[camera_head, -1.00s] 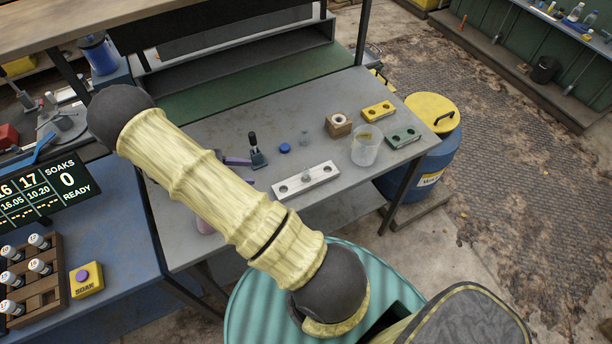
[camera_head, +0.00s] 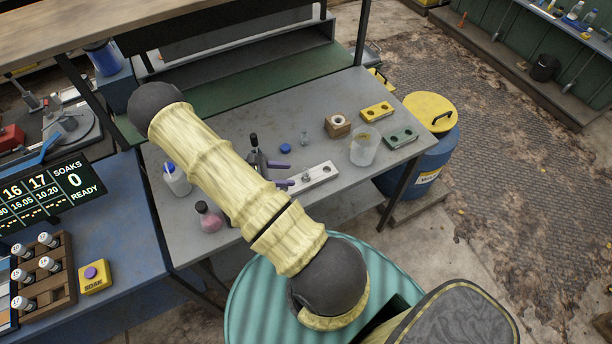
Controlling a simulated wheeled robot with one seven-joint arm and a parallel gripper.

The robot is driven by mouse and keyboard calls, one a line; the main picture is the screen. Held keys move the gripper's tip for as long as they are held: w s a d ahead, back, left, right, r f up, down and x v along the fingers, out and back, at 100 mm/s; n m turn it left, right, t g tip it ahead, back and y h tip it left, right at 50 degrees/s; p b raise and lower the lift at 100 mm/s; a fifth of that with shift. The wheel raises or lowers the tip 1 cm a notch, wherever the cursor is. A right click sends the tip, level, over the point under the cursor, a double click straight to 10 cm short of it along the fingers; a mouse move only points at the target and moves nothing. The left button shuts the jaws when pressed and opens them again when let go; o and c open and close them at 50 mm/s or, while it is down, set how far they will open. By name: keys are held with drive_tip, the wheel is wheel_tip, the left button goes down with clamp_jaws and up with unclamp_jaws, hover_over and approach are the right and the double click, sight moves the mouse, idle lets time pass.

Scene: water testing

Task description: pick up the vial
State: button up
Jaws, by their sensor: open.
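A small clear grey piece that looks like a vial (camera_head: 304,136) stands on the grey table, right of a blue cap (camera_head: 285,148). Another small grey piece (camera_head: 306,177) sits at the middle of a white block with holes (camera_head: 322,174); I cannot tell which of the two is the vial. My gripper (camera_head: 286,174) shows purple fingers, spread apart, pointing right at the left end of the white block. It looks empty. My arm hides the gripper's body and part of the table.
A dark upright tool (camera_head: 254,144) stands close behind my gripper. A wooden block (camera_head: 338,126), a clear beaker (camera_head: 364,150), and yellow (camera_head: 377,112) and green (camera_head: 402,137) blocks stand right. A pink flask (camera_head: 208,217) and white bottle (camera_head: 177,180) stand left. A rack (camera_head: 66,285) holds several capped vials.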

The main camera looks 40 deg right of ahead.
sight(300, 180)
drive_tip(key=shift+s+d+p, duration=0.2)
drive_tip(key=shift+d+p, duration=0.1)
drive_tip(key=shift+p, duration=0.05)
drive_tip(key=x, duration=0.1)
drive_tip(key=p+x, duration=0.2)
drive_tip(key=shift+s+d+r, duration=0.15)
drive_tip(key=shift+s+d, duration=0.05)
drive_tip(key=shift+d, duration=0.15)
drive_tip(key=shift+s+d+f, duration=0.15)
drive_tip(key=shift+d+f, duration=0.15)
drive_tip(key=shift+f, duration=0.05)
clamp_jaws()
